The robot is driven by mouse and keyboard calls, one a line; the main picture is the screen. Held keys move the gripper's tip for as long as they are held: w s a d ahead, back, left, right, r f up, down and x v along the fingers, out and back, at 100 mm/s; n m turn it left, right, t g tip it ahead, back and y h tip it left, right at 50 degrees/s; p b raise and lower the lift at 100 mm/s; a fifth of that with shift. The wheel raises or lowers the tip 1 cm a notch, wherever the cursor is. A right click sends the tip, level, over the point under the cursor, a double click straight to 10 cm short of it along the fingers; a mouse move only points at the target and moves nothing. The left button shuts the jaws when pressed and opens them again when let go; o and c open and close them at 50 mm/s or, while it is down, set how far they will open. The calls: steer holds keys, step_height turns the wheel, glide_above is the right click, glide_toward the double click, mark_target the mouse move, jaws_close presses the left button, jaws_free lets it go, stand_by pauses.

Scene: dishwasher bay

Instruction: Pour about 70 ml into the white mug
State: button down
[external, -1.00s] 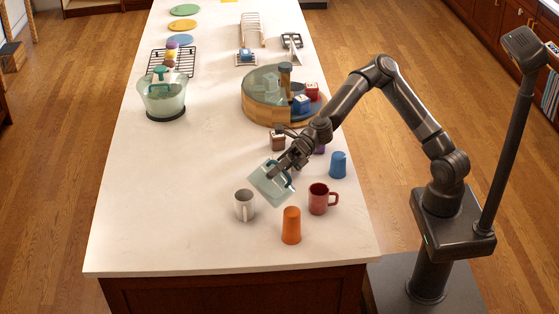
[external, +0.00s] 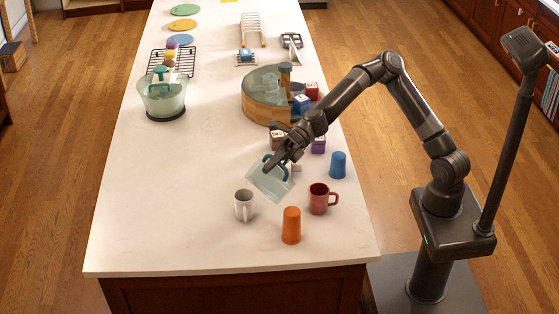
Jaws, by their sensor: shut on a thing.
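The white mug (external: 244,205) stands upright on the white counter, left of the red mug. My gripper (external: 280,163) is shut on a clear, pale-green jug (external: 268,181) with a teal handle. The jug is tilted, with its lower left end above and just right of the white mug, and it appears apart from the mug. I cannot make out any liquid stream or the level inside the mug. My fingers partly hide the handle.
A red mug (external: 319,199), an orange cup (external: 291,225) and a blue cup (external: 338,165) stand close on the right. Several lettered blocks (external: 318,144) and a round wooden container (external: 258,107) are behind.

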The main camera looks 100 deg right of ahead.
mark_target(280, 183)
steer(key=shift+w+d+m, duration=0.3)
steer(key=shift+w, duration=0.1)
steer(key=shift+w+d+f+m+g+p, duration=0.15)
steer(key=shift+m+g+p, duration=0.15)
steer(key=shift+p, duration=0.7)
stand_by(0.5)
steer(key=shift+w+d+f+p, duration=0.25)
steer(key=shift+f+p, duration=0.15)
steer(key=shift+p, duration=0.2)
stand_by(0.3)
steer(key=shift+s+a+r+n, duration=0.2)
steer(key=shift+s+a+n, duration=0.25)
steer(key=shift+s, duration=0.1)
steer(key=shift+s+a+r+n, duration=0.15)
steer(key=shift+s+a+n, duration=0.2)
steer(key=shift+s+a, duration=0.15)
steer(key=shift+s+a+f+n+t+b, duration=0.25)
steer(key=shift+s+f+n+t+b, duration=0.15)
steer(key=shift+f+n, duration=0.1)
steer(key=shift+s+a+f+n+t, duration=0.15)
steer(key=shift+s+a+n+t, duration=0.3)
steer(key=shift+n, duration=0.45)
steer(key=shift+b, duration=0.3)
